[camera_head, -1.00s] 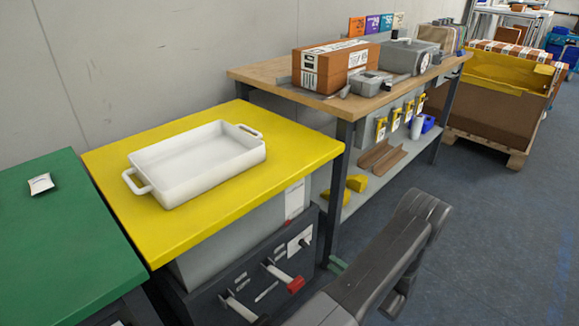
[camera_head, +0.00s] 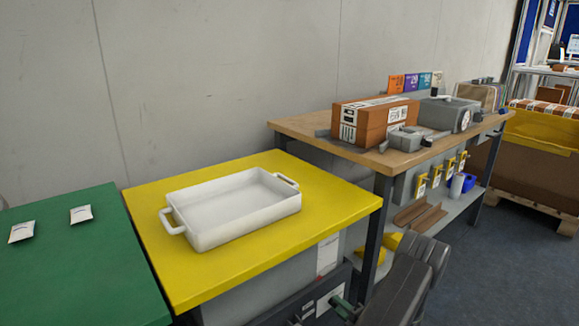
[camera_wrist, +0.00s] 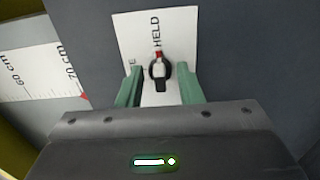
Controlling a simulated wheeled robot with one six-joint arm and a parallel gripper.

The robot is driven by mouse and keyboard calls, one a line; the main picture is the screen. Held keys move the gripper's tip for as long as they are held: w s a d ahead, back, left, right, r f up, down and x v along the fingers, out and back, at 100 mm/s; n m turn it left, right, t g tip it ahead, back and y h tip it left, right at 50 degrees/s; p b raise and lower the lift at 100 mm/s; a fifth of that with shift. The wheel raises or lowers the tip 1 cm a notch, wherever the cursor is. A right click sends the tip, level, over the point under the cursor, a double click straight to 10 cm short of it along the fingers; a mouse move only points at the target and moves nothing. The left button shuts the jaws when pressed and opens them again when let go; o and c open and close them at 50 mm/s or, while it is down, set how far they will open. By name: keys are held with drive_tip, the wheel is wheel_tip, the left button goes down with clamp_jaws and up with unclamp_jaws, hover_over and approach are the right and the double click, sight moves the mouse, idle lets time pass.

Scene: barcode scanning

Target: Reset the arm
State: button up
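My arm's dark links (camera_head: 405,285) show at the lower right of the head view, in front of the benches. In the wrist view my gripper (camera_wrist: 160,88) has its two green fingers apart, with no object visibly clamped between them. Between the fingers I see a small black knob with a red mark (camera_wrist: 160,70) on a white label (camera_wrist: 180,35) reading "HELD". The label is on a dark grey panel (camera_wrist: 235,55). I cannot tell how far the fingertips are from the panel.
A white tray (camera_head: 240,232) sits on the yellow table (camera_head: 150,195). White packets (camera_head: 22,232) lie on the green table (camera_head: 90,265). A wooden bench (camera_head: 290,124) holds a brown box (camera_head: 372,118) and grey devices. Dark floor (camera_head: 500,270) is open at right.

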drive_tip(key=p+v, duration=0.3)
drive_tip(key=v, duration=1.1)
drive_tip(key=b+x, duration=0.3)
drive_tip(key=x, duration=1.1)
drive_tip(key=shift+s+d+r+n+p, duration=0.1)
drive_tip(key=shift+s+d+n+p, duration=0.45)
drive_tip(key=shift+n, duration=1.75)
drive_tip(key=shift+s+d+n+p, duration=0.4)
drive_tip(key=shift+s+n, duration=0.35)
drive_tip(key=shift+n, duration=1.55)
drive_tip(key=shift+s+d+r+n+p, duration=0.1)
drive_tip(key=shift+s+d+n+p, duration=0.45)
drive_tip(key=shift+n, duration=1.75)
drive_tip(key=shift+s+a+f, duration=0.1)
drive_tip(key=shift+a+f, duration=0.05)
drive_tip(key=shift+a, duration=0.1)
